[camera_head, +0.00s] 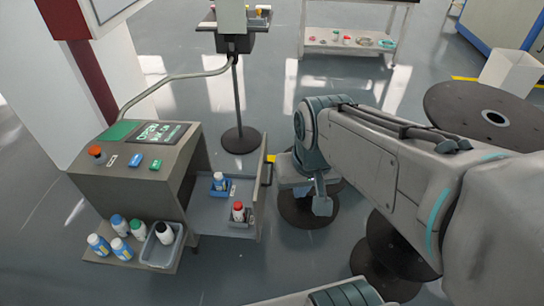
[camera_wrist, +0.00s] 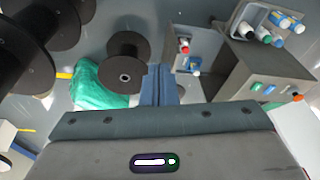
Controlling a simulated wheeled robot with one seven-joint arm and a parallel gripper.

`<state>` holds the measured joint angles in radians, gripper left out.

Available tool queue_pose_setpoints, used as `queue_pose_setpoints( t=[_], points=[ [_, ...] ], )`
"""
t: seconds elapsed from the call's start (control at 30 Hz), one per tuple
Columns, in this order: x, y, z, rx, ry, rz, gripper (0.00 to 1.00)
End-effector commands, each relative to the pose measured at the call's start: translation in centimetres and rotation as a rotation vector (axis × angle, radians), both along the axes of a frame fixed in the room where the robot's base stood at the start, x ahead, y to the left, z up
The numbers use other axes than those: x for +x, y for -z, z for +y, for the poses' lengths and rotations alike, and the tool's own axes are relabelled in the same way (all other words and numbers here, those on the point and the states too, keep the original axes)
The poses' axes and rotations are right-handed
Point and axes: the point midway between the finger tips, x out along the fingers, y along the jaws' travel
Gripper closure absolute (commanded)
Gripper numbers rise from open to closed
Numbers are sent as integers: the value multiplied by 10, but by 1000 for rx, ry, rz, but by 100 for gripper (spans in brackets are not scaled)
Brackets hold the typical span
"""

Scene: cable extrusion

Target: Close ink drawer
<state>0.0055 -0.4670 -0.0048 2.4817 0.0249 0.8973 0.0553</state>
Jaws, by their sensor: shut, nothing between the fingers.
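The ink drawer (camera_head: 261,205) is pulled out to the right of the grey machine (camera_head: 130,190) in the head view. In it a blue-and-white bottle (camera_head: 219,182) and a red-capped bottle (camera_head: 238,212) stand in small blue and grey holders. The drawer (camera_wrist: 208,45) also shows in the wrist view, upper right of the fingers. My gripper (camera_head: 322,207) is to the right of the drawer's front panel and looks apart from it. The fingers (camera_wrist: 158,70) are together and empty in the wrist view.
Several bottles and a grey bin (camera_head: 162,248) stand on the machine's low shelf. Dark cable reels (camera_head: 490,115) lie to the right and below my arm. A stand (camera_head: 239,138) is behind the drawer. A green bundle (camera_wrist: 98,82) lies left of the fingers.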

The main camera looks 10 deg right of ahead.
Motion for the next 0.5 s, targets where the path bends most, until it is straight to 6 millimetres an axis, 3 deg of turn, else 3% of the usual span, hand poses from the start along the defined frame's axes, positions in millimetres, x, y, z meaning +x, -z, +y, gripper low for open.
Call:
queue_pose_setpoints(
  t=[0.03, 0.17, 0.5],
  points=[
    [7, 18, 0, 29, 46, 23, 100],
    [33, 56, 1, 150, 243, 100, 100],
    [134, 179, -20, 534, 928, 363, 100]
  ],
)
